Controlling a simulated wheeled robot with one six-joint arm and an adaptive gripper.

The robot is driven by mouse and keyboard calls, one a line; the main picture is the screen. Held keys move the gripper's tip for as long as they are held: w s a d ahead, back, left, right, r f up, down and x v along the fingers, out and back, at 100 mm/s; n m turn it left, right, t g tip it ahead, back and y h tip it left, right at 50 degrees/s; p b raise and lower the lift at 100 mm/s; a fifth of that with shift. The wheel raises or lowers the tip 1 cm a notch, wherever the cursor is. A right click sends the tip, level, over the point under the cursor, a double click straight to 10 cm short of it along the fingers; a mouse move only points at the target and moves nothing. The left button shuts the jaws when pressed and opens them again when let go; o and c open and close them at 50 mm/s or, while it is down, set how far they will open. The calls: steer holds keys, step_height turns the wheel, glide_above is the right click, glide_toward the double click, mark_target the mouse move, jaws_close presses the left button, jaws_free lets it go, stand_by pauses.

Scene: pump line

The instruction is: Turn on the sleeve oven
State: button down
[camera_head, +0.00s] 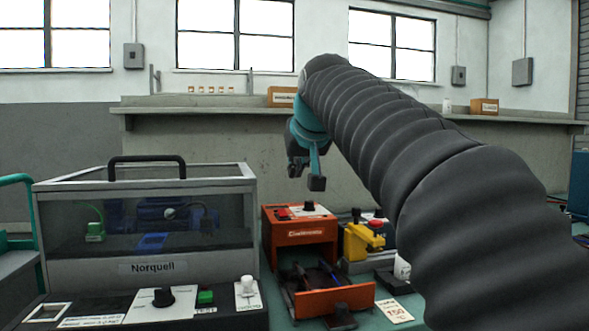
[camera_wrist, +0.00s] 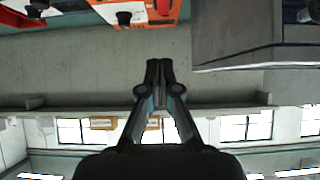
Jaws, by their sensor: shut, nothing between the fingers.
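The sleeve oven appears to be the orange box (camera_head: 300,232) in the middle of the bench. Its top has a white panel with a black knob (camera_head: 309,206) and a red switch (camera_head: 283,213). I cannot tell the switch's position. Its lower drawer (camera_head: 335,301) is pulled out, with dark items inside. My gripper (camera_head: 307,178) is shut and empty, above the oven and apart from it. In the wrist view my gripper (camera_wrist: 160,65) points toward the wall, and the orange oven (camera_wrist: 107,10), its knob (camera_wrist: 123,18) and red switch (camera_wrist: 163,7) show upside down at the top edge.
A clear-sided case (camera_head: 150,215) marked Norquell, with a black handle, stands left of the oven. A yellow box with a red button (camera_head: 363,240) stands right of it. A card marked 150 °C (camera_head: 395,310) lies in front. A wall ledge (camera_head: 220,108) runs behind.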

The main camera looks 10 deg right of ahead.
steer(key=b, duration=0.2)
steer(key=w+b, duration=0.1)
steer(key=b, duration=0.2)
steer(key=shift+w+a+r+t, duration=0.15)
steer(key=shift+a+t, duration=0.15)
steer(key=b, duration=0.1)
glide_above(283, 212)
steer(key=s, duration=0.1)
step_height(283, 212, down, 6)
steer(key=shift+r, duration=0.15)
steer(key=shift+w+f+b, duration=0.2)
steer(key=shift+f+b, duration=0.6)
steer(key=shift+f, duration=0.45)
steer(key=shift+w+f, duration=0.15)
steer(key=shift+f, duration=0.5)
